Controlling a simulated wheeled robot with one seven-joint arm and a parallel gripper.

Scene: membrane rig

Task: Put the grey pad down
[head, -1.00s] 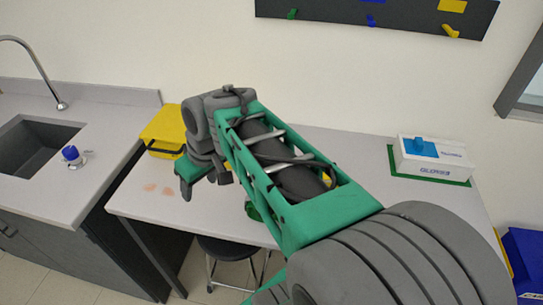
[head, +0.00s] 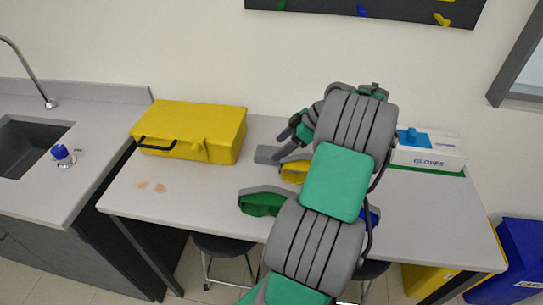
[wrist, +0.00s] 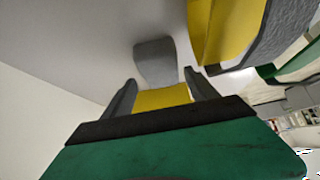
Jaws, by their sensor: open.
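The grey pad (head: 268,154) lies on the table just left of my gripper in the head view. It also shows in the wrist view (wrist: 155,60), ahead of the two fingers against the pale table surface. My gripper (head: 284,144) is open, its fingers apart and close to the pad's right end. In the wrist view my gripper (wrist: 162,88) has a yellow surface (wrist: 163,98) between its fingers, joining the pad's near end; I cannot tell whether it is part of the pad. Whether the fingers touch the pad cannot be seen.
A yellow-and-grey piece (head: 293,172), a green-and-grey piece (head: 260,204) and a partly hidden blue one (head: 374,216) stand near my arm. A yellow case (head: 195,130) is at the back left, a glove box (head: 430,153) at the right.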

